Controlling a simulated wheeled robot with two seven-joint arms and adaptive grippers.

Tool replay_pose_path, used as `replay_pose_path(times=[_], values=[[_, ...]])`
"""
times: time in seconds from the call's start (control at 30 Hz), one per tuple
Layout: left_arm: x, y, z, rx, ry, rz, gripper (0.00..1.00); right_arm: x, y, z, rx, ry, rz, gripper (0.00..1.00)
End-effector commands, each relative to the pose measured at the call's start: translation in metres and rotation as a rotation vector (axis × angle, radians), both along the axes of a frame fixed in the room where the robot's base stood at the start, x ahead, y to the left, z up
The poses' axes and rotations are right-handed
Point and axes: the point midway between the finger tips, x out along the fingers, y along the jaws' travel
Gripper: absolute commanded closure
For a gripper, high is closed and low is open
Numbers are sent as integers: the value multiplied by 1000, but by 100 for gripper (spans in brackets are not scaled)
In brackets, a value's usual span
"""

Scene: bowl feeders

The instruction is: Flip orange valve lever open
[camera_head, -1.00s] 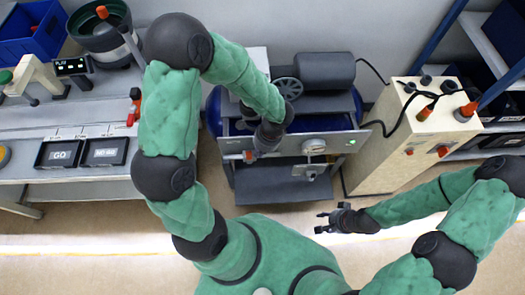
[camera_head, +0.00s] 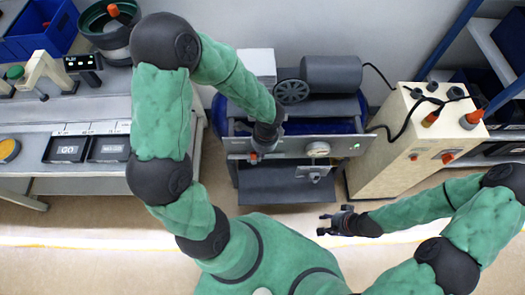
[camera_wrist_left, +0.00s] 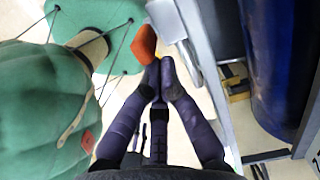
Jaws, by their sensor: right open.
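The orange valve lever (camera_head: 253,157) is at the left end of the grey machine's front panel (camera_head: 345,139). In the left wrist view the orange lever (camera_wrist_left: 143,44) lies just beyond my fingertips. My left gripper (camera_head: 260,143) is by the lever, reaching over the machine from above. In the wrist view its two dark fingers (camera_wrist_left: 159,75) are together, with nothing visible between them. Whether the tips touch the lever I cannot tell. My right gripper (camera_head: 325,223) is open and empty, in front of the machine and away from the panel.
The panel also carries a round gauge (camera_head: 317,149) and a green light (camera_head: 356,146). A cream cabinet (camera_head: 400,145) with a black cable stands to the right. A bench with a bowl feeder (camera_head: 108,25) and blue bins (camera_head: 35,30) is at left. The floor in front is clear.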

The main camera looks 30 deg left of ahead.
Motion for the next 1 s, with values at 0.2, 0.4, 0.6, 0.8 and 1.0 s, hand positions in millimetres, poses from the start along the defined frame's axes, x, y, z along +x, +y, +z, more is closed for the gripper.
replay_pose_path(times=[0.2, 0.4, 0.6, 0.8, 1.0], values=[[-3, 4, 2, -42, -25, 4, 100, 0, 0, 4, 0, 0, 0, 56], [-7, 11, 4, -114, -69, 7, 100, 0, 0, 9, 0, 0, 0, 56], [-12, 19, 7, -115, -69, 3, 100, 0, 0, 18, 0, 0, 0, 56], [-19, 30, 7, -124, -73, 6, 100, 0, 0, 28, 0, 0, 0, 56], [-24, 38, 4, -229, -137, 9, 100, 0, 0, 35, 0, 0, 0, 56]])
